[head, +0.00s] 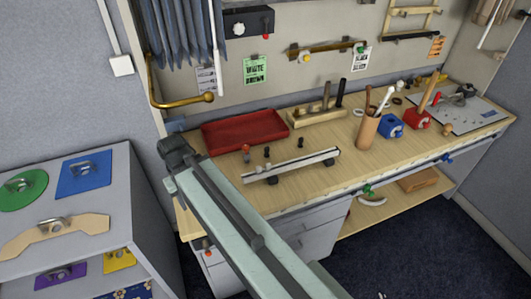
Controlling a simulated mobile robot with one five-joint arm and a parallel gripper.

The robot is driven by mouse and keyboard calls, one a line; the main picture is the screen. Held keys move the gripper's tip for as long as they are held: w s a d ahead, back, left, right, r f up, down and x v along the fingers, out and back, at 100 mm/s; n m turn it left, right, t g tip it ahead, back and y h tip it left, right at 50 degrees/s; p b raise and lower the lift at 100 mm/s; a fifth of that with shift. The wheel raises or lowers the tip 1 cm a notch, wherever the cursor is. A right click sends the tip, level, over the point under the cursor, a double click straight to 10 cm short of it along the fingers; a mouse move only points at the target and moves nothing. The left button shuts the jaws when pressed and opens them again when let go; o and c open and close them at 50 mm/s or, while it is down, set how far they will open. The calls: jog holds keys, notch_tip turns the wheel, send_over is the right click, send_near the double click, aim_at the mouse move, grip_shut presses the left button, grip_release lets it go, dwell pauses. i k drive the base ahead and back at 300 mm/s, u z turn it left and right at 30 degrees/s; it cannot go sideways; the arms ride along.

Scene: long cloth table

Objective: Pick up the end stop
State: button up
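I cannot tell for sure which thing is the end stop. A pale rail with dark feet (290,167) lies across the front of the wooden workbench (345,180). Behind it stand a small dark piece (267,153), a second small dark piece (301,142) and a red-topped piece (246,150); all are too small to make out well. My arm reaches up from the bottom of the picture, and my gripper (173,148) is at the bench's left end, left of these pieces. Its fingers are not clear, and I see nothing held in it.
A red tray (245,131) lies behind the small pieces. A wooden block with upright tools (317,117), a tan cup of tools (367,130) and blue (389,127) and red (417,119) blocks stand to the right. A grey cabinet (120,190) stands at the left.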

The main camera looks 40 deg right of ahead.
aim_at(247, 157)
jog(key=u, duration=0.05)
jog(key=k, duration=1.2)
jog(key=z, duration=0.55)
jog(key=i, duration=1.6)
jog(key=z, duration=0.05)
